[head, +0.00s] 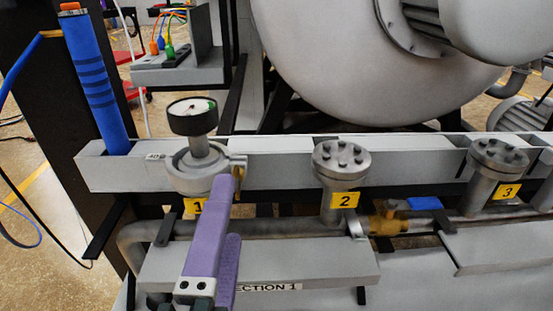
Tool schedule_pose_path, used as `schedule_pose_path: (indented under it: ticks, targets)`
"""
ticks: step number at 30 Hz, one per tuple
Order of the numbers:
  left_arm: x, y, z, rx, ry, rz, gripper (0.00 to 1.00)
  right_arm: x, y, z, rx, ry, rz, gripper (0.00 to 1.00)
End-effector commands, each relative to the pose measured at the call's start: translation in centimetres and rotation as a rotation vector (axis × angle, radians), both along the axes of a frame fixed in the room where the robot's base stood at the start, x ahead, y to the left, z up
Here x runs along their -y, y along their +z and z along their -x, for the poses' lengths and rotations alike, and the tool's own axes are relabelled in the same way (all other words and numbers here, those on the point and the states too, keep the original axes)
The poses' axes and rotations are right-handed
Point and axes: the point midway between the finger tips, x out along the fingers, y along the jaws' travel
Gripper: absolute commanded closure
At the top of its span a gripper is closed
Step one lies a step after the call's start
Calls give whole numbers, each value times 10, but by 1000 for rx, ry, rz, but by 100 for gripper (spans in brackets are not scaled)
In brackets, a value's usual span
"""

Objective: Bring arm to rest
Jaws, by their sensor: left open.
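My left gripper (229,208) reaches up from the bottom of the head view, with two purple fingers. The fingers stand apart, and nothing shows between them. One fingertip overlaps the lower edge of the flange under the black-rimmed gauge (193,116) and partly covers the yellow tag 1 (194,206). I cannot tell whether the finger touches the flange. My right gripper is not in view.
A grey rail carries bolted flanges 2 (342,160) and 3 (497,156). A blue ribbed tube (95,80) stands at left. A brass valve (388,222) sits on the pipe. A grey ledge (320,262) lies below. A large grey vessel (350,60) stands behind.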

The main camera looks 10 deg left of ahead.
Motion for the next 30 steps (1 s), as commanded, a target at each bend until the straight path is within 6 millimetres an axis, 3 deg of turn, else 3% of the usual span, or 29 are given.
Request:
schedule_pose_path:
  ticks: [5, 10, 15, 19, 23, 30]
  targets:
    - [2, 5, -2, 3, -17, -10, 18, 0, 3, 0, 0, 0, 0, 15]
    - [27, 40, -13, 15, -219, -139, 18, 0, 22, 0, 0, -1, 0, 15]
    - [66, 74, -10, -37, -570, -457, 18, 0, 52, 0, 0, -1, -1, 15]
    - [73, 72, 8, -163, -812, -742, 18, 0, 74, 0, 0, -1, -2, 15]
    - [49, 60, 36, -368, -1001, -1013, 18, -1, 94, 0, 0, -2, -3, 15]
    - [-40, 55, 94, -838, -1195, -1322, 18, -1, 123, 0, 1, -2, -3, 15]
